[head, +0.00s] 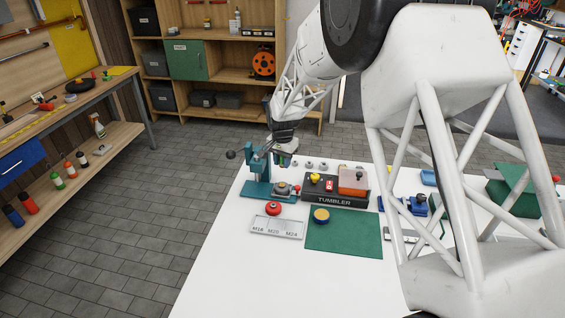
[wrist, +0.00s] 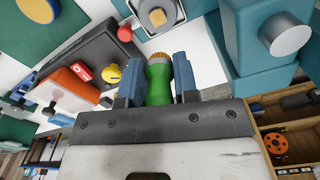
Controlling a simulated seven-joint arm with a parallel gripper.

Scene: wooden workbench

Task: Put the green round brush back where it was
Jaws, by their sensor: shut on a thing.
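The green round brush (wrist: 159,86) is between the two blue-grey fingers of my gripper (wrist: 158,82) in the wrist view. Its tan bristle end points away from the palm, and its lower end is hidden by the gripper body. My gripper (head: 284,157) is shut on it. In the head view the brush (head: 282,160) shows only as a small green patch under the wrist, above the back of the white bench, close to the teal press (head: 257,188). Whether the brush touches anything there cannot be told.
A dark box marked TUMBLER (head: 335,201) stands right of the press. In front lie a green mat (head: 345,238) with a blue-and-yellow round piece (head: 321,215), a marked tray (head: 278,228) and a red round piece (head: 273,209). Several grey pieces stand behind the TUMBLER box.

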